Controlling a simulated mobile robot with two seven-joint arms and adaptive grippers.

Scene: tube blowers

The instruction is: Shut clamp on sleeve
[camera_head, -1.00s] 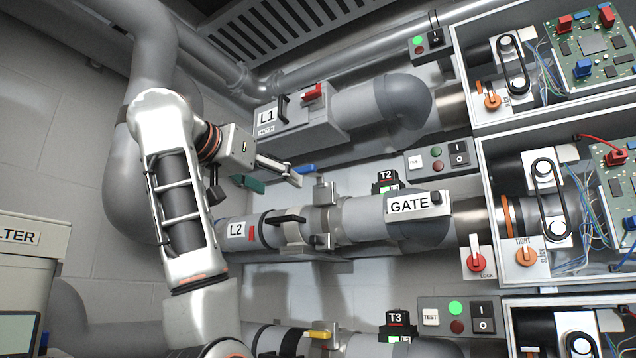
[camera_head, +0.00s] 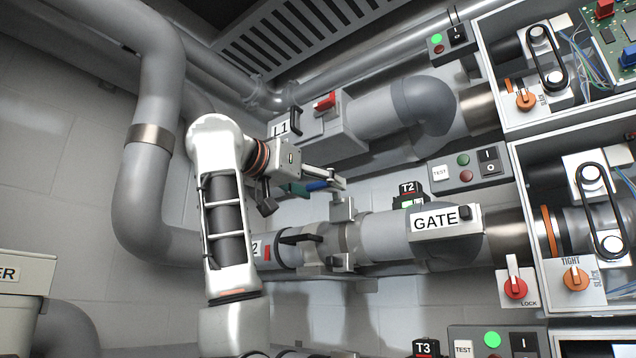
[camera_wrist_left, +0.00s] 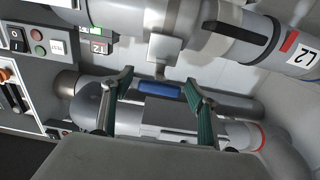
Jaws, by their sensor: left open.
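The blue clamp handle (camera_head: 318,185) sticks out from the metal clamp block (camera_head: 342,210) above the grey sleeve (camera_head: 352,236) on the L2 pipe. My left gripper (camera_head: 334,181) is open at this handle. In the left wrist view the blue handle (camera_wrist_left: 158,88) shows between the two spread fingers of the left gripper (camera_wrist_left: 156,80), with space on both sides. The metal clamp block (camera_wrist_left: 165,50) is just beyond the fingertips there. Whether a finger touches the handle, I cannot tell. My left arm hides part of the L2 label. My right gripper is not in view.
The L1 housing (camera_head: 325,130) lies above and behind the gripper. A black handle (camera_head: 300,238) sits on the L2 pipe below it. The GATE box (camera_head: 445,219), T2 unit (camera_head: 409,194) and button panel (camera_head: 466,170) are to the right.

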